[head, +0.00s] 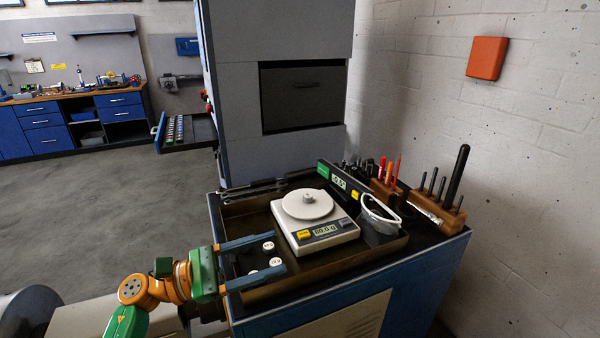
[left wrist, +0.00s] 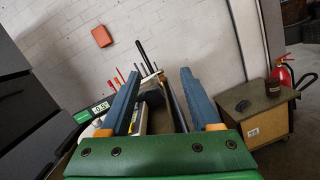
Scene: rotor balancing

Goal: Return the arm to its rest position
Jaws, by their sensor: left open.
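My left gripper (head: 252,262) reaches in from the lower left in the head view, over the left front edge of the brown tray (head: 365,262). Its two blue fingers are wide apart with nothing held between them. They also show in the left wrist view (left wrist: 157,95). Several small white-topped weights (head: 268,246) lie below and between the fingers. A white scale (head: 318,234) reading about 80.0 g stands to the right of the fingers, apart from them, with a round pan and a small piece on top. My right gripper is in neither view.
The tray sits on a blue cabinet (head: 400,277). A display (head: 340,183), a grey pouch-like item (head: 380,220) and wooden tool racks (head: 438,212) stand right of the scale. A tall grey machine (head: 240,100) rises behind. Open floor (head: 90,210) lies to the left.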

